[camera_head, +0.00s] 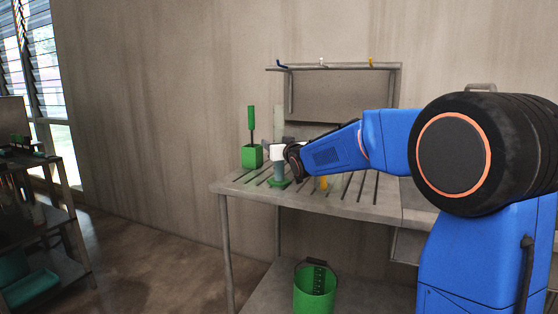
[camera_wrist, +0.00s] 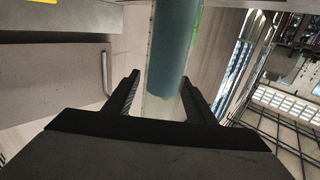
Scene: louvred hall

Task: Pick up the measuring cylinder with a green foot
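The measuring cylinder (camera_head: 279,171) stands upright near the front left of the slatted table, with a teal body and a green foot. A pale block at the end of my arm covers part of its height in the head view. My gripper (camera_head: 281,154) is beside its middle. In the wrist view my gripper (camera_wrist: 160,78) has its two black fingers apart, and the teal cylinder (camera_wrist: 174,45) shows between them. A gap shows beside the left finger.
The slatted table (camera_head: 360,207) carries a green block with an upright green handle (camera_head: 252,155), close left of the cylinder. A yellow object (camera_head: 323,184) is to the right. A hook rack (camera_head: 335,67) stands behind. A green bucket (camera_head: 314,290) is on the lower shelf.

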